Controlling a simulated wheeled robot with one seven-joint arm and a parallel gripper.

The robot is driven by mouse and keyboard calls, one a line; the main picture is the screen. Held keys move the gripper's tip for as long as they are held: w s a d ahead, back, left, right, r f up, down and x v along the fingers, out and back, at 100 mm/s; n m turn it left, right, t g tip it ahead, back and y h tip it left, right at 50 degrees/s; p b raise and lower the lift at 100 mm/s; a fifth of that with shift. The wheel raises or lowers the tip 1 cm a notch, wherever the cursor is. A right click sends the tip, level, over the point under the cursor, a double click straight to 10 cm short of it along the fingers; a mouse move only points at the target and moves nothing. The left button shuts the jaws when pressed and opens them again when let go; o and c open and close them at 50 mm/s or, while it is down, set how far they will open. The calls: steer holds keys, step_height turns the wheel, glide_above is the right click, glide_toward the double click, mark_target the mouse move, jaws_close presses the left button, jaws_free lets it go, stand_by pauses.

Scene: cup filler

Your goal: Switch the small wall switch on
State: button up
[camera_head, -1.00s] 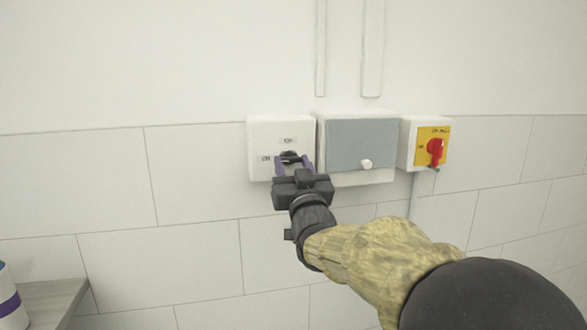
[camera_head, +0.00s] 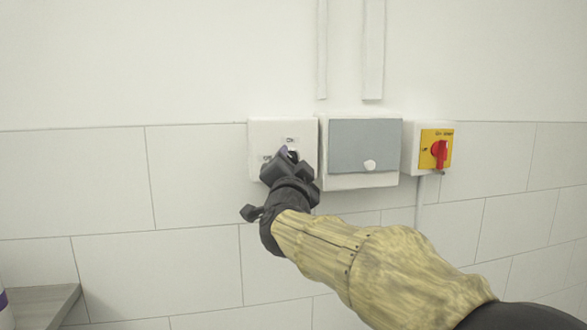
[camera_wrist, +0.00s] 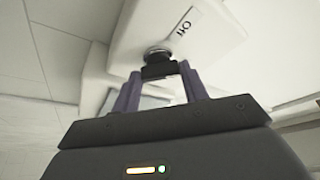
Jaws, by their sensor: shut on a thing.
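The small wall switch is a white box (camera_head: 262,134) on the wall, leftmost of three boxes. It has "ON" lettering above its middle and a second label at the left. Its black knob (camera_wrist: 158,70) shows in the wrist view between my purple fingers, with the "ON" label close beyond it. My gripper (camera_head: 289,153) is at the front of the box, rolled to a tilt, and is shut on the knob. The fingers also show in the wrist view (camera_wrist: 162,82). In the head view my gripper hides most of the knob, so its exact angle is unclear.
A grey-fronted box (camera_head: 362,143) with a white round knob hangs just right of the switch. Further right is a yellow panel with a red rotary switch (camera_head: 440,154). The tiled wall to the left is clear.

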steer(key=m, duration=0.2)
steer(key=m+g+h+p, duration=0.1)
steer(key=m, duration=0.1)
steer(key=m+g+p, duration=0.1)
steer(key=m, duration=0.1)
steer(key=shift+a+r+h, duration=0.15)
steer(key=shift+r+h, duration=0.1)
steer(key=shift+h, duration=0.05)
steer(key=shift+m+g+p, duration=0.6)
steer(key=shift+m+p, duration=0.55)
steer(key=shift+m, duration=0.65)
steer(key=o, duration=1)
steer(key=s+b, duration=0.2)
steer(key=s, duration=0.3)
steer(key=s+a+b, duration=0.1)
steer(key=s, duration=0.5)
steer(key=s+b, duration=0.2)
steer(key=s, duration=0.4)
steer(key=shift+s+a+b, duration=0.15)
steer(key=shift+a+b, duration=0.15)
steer(key=shift+a, duration=0.1)
